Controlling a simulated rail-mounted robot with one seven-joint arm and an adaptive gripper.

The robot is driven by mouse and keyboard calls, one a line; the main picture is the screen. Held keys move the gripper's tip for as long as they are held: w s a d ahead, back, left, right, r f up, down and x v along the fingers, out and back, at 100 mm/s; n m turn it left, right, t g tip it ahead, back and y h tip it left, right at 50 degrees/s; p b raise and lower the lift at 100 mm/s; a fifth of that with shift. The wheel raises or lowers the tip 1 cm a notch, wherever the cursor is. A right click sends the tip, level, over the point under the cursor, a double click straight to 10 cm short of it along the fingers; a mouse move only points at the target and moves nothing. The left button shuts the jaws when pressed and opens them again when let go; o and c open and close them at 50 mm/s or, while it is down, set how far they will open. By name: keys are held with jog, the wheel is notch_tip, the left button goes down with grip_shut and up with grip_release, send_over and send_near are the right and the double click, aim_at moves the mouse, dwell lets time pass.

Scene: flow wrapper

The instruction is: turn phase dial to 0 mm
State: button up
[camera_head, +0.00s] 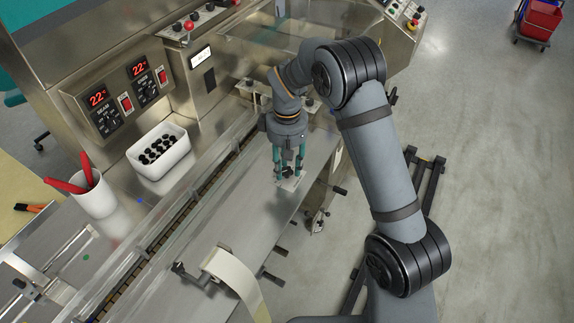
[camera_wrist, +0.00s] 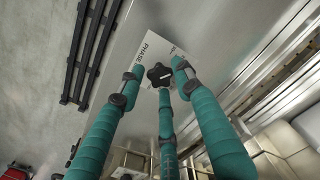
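The phase dial (camera_wrist: 158,75) is a black lobed knob with a pale mark on its face, on a white plate (camera_wrist: 150,50) lettered "PHASE". The plate's scale is mostly hidden by a finger, so I cannot read the setting. In the head view the dial (camera_head: 287,175) is small and dark on the machine's flat steel top. My gripper (camera_wrist: 160,78) has three teal fingers, spread apart around the knob. Gaps show between the fingertips and the knob, and I see no clear grip. In the head view my gripper (camera_head: 288,174) points down over the plate.
A clear guard (camera_head: 195,200) and conveyor run left of the dial. Further left are a white bin (camera_head: 160,150) of black pieces, a white cup (camera_head: 97,195) with red-handled tools, and heater panels (camera_head: 120,95). A film roll (camera_head: 225,268) stands in front.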

grip_shut()
jog(key=shift+f+m+b, duration=0.1)
jog(key=shift+m+b, duration=0.2)
jog(key=shift+m, duration=0.1)
jog(key=m+b, duration=0.3)
jog(key=m, duration=0.1)
jog(key=shift+m, duration=0.3)
jog(key=m+b, duration=0.2)
jog(key=m, duration=0.3)
jog(key=shift+m, duration=0.3)
dwell(0.4)
jog(key=shift+o, duration=1.7)
grip_release()
jog(key=shift+r, duration=0.2)
